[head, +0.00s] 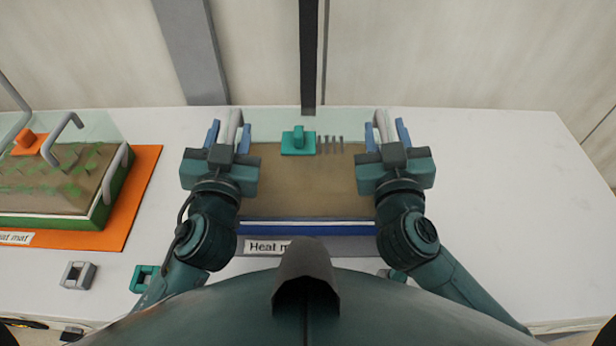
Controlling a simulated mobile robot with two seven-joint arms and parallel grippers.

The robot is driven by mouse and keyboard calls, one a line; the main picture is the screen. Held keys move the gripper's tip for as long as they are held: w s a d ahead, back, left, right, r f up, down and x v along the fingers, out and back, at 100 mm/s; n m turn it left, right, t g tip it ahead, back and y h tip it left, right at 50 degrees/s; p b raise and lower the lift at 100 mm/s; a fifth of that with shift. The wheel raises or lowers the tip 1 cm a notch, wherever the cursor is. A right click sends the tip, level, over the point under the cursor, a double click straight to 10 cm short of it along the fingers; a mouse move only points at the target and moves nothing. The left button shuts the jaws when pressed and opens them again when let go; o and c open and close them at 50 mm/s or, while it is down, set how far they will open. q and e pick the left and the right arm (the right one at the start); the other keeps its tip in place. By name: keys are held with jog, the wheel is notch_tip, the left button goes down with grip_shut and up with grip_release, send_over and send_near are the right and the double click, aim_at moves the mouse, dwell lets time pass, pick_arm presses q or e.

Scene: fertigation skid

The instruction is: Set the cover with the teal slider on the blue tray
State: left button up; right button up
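The clear cover with the teal slider (298,142) lies over the blue tray (305,228), lined up with it; I cannot tell whether its rim touches all round. Brown soil shows through it. A pale bent handle rises at each end of the cover. My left gripper (228,137) is open, its blue fingers on either side of the left handle (233,124). My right gripper (386,135) is open, its fingers on either side of the right handle (382,124). Gaps show between fingers and handles. My wrists hide the tray's side edges.
A green tray (98,215) under a clear cover with an orange slider (27,140) stands on an orange mat (145,185) at left. A grey block (78,275) and a teal block (143,278) lie near the front edge. The white table (510,200) is clear at right.

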pick_arm(q)
notch_tip(320, 180, up, 10)
jog(key=shift+f, duration=0.1)
pick_arm(e)
jog(key=shift+s+a, duration=0.1)
jog(key=shift+s, duration=0.05)
jog(key=s, duration=0.7)
jog(key=shift+s, duration=0.15)
dwell(0.5)
